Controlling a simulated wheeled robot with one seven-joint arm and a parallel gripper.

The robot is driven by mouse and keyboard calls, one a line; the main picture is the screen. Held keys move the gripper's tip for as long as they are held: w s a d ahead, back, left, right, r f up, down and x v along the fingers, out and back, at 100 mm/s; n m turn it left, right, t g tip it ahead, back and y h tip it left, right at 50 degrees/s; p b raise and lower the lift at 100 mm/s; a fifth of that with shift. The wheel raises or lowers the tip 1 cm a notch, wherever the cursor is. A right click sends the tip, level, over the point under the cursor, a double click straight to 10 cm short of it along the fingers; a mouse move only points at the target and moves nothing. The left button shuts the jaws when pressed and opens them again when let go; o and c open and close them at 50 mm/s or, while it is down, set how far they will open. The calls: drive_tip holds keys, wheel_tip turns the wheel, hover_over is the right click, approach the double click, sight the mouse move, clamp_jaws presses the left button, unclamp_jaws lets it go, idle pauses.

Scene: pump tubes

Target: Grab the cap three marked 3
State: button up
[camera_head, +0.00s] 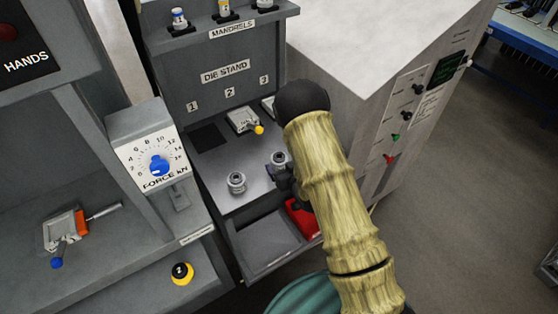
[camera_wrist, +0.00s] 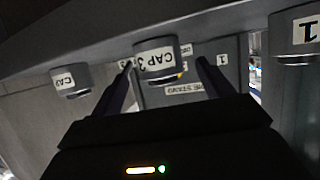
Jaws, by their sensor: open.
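In the wrist view, a short grey cylinder with a white label reading CAP 3 (camera_wrist: 157,62) lies between the two dark fingers of my gripper (camera_wrist: 165,65). The fingers are apart, one to each side of it, with visible gaps. A second labelled cap (camera_wrist: 71,80) is to the left; its number is unclear. In the head view, my gripper (camera_head: 286,180) is low over the grey stand, partly hidden by my arm. A silver cylinder (camera_head: 278,158) shows right beside it, and another (camera_head: 236,182) stands to the left; their labels are unreadable there.
The die stand panel (camera_head: 226,72) rises behind, with a block with a yellow knob (camera_head: 243,121) in front. A red bin (camera_head: 302,220) and a grey tray (camera_head: 268,243) lie below the stand's front edge. The force dial (camera_head: 158,163) stands to the left.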

sight(277, 157)
drive_tip(key=shift+w+a+f, duration=0.1)
drive_tip(key=shift+w, duration=0.1)
drive_tip(key=shift+p+x, duration=1.1)
drive_tip(key=shift+x, duration=1.45)
drive_tip(key=c, duration=1.3)
drive_tip(key=shift+o, duration=0.2)
wheel_tip(277, 157, up, 10)
drive_tip(key=shift+r+b, duration=0.1)
drive_tip(key=shift+b, duration=1)
